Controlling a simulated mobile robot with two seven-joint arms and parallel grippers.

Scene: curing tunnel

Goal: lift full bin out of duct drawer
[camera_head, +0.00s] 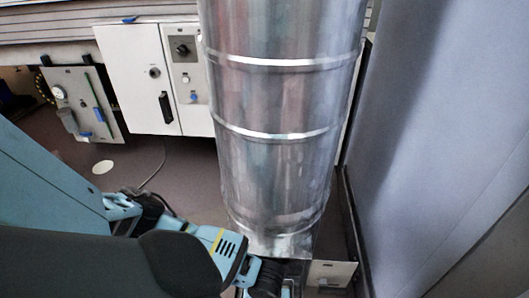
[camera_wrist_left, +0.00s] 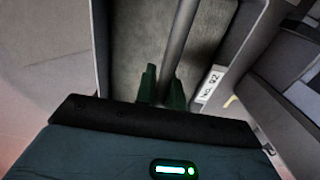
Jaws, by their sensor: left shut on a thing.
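The big shiny metal duct (camera_head: 280,150) stands upright in the head view. My left arm comes in from the left, and its wrist reaches the foot of the duct at the bottom edge, where the gripper's fingers are hard to see. In the left wrist view, the green fingers of my left gripper (camera_wrist_left: 163,88) are shut on a grey bar (camera_wrist_left: 179,35), which looks like the bin's handle. Below the bar is a grey, rough fill (camera_wrist_left: 138,40) inside the bin, whose pale wall (camera_wrist_left: 228,55) carries a white number label (camera_wrist_left: 209,84). My right gripper is not in view.
A white control cabinet (camera_head: 135,80) and a panel with gauges (camera_head: 80,100) stand behind, left of the duct. A grey wall (camera_head: 430,130) closes the right side. A small pale plate (camera_head: 332,273) sits by the duct's foot.

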